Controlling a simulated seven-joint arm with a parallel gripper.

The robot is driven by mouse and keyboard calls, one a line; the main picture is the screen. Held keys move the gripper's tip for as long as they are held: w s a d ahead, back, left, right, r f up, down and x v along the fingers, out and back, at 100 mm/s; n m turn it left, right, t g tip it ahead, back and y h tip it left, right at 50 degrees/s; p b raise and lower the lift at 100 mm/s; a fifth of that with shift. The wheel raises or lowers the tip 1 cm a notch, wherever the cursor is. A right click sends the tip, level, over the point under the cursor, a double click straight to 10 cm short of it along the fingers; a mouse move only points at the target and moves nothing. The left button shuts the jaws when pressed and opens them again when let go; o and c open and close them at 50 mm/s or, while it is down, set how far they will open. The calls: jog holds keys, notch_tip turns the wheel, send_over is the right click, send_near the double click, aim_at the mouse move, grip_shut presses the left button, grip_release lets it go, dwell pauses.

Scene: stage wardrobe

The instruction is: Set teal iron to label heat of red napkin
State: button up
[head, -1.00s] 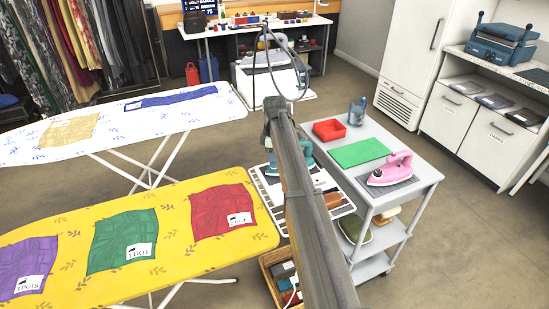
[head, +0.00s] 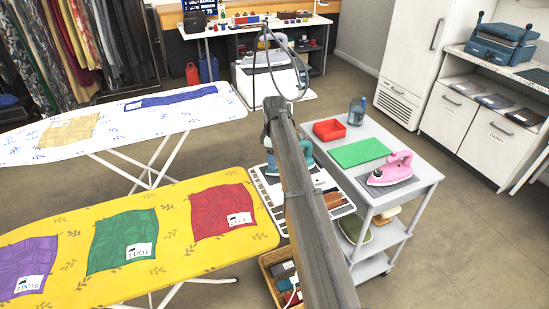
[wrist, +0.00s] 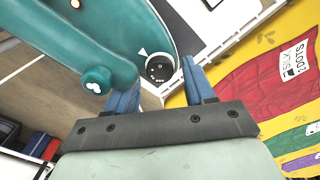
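The teal iron (wrist: 85,35) fills the upper left of the wrist view. Its round dark dial (wrist: 160,68) has small pale marks, and a white triangle sits beside it. In the head view the iron (head: 305,150) is mostly behind my arm. My gripper (wrist: 160,72) is open, its two blue fingers apart with the dial between their tips; I cannot tell whether they touch it. The red napkin (head: 222,205) lies on the yellow ironing board (head: 190,262). Its white label (wrist: 294,60) seems to read "2 DOTS" below smaller writing in the wrist view.
Green (head: 120,232) and purple (head: 25,262) napkins with labels lie on the same board. A wooden crate (head: 268,262) stands below my arm.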

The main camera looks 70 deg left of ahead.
jog(key=shift+o, duration=0.2)
jog(key=shift+r, duration=0.15)
notch_tip(320, 180, up, 14)
jog(key=shift+f, duration=0.25)
dwell(0.5)
jog(key=shift+s+d+f, duration=0.1)
jog(key=shift+d, duration=0.25)
jog(key=f+n, duration=0.3)
jog(key=f, duration=0.1)
jog(key=f+n, duration=0.3)
jog(key=f, duration=0.2)
jog(key=f+n, duration=0.3)
jog(key=f, duration=0.1)
jog(key=shift+a+f, duration=0.3)
jog(key=shift+a, duration=0.05)
dwell(0.4)
